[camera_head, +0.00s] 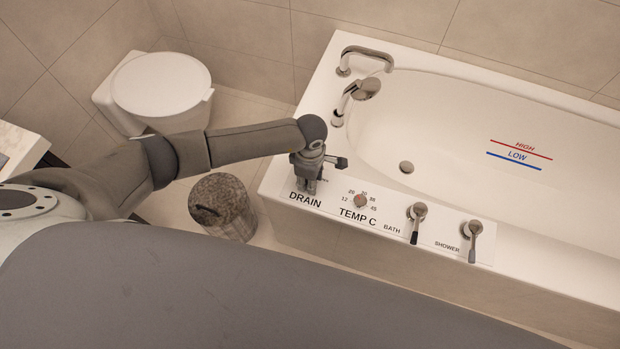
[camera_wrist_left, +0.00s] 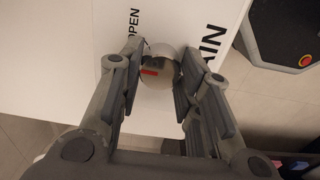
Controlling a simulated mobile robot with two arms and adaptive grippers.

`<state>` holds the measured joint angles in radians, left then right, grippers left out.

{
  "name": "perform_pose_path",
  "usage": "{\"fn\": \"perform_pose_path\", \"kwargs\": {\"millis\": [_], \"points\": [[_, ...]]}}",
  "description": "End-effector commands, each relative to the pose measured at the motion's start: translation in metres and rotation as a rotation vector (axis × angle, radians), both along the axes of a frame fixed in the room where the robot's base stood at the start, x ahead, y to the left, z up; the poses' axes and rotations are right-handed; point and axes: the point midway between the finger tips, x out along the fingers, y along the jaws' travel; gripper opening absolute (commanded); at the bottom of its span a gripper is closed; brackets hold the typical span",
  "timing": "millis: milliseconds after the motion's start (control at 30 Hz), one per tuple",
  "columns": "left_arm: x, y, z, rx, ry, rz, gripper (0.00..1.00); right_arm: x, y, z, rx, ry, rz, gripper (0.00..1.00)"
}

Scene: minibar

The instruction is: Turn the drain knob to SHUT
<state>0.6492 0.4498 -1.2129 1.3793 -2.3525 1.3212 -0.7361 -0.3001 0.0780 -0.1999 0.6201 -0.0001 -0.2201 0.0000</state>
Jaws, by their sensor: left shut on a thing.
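The drain knob (camera_wrist_left: 157,73) is a round metal knob with a red mark, seen between the fingers of my left gripper (camera_wrist_left: 160,80) in the left wrist view. The gripper is shut on it. In the head view my left gripper (camera_head: 308,182) points down over the panel above the DRAIN label (camera_head: 305,199) and hides the knob. The word OPEN (camera_wrist_left: 134,24) shows beside the knob in the wrist view. I cannot read a SHUT label. My right gripper is not in view.
The TEMP C dial (camera_head: 361,200), bath lever (camera_head: 416,220) and shower lever (camera_head: 472,238) sit right of the gripper on the panel. The tub (camera_head: 460,110) looks empty. A speckled bin (camera_head: 236,220) and a toilet (camera_head: 160,85) stand to the left.

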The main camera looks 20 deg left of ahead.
Motion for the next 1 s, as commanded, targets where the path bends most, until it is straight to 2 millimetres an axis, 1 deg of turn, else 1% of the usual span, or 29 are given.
{"fn": "perform_pose_path", "kwargs": {"millis": [300,600,800,1000], "points": [[0.0005,0.0001,0.0005,0.0,-0.001,0.3,0.08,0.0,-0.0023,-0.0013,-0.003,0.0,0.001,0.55],[0.0004,0.0,0.0008,0.0,0.0,0.561,0.08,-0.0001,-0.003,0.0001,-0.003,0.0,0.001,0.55],[0.0005,0.0001,0.0009,0.0,-0.001,0.689,0.08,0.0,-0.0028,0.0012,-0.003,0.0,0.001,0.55],[0.0006,0.0002,0.0007,0.0,-0.001,0.769,0.08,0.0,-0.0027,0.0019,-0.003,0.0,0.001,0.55]]}}
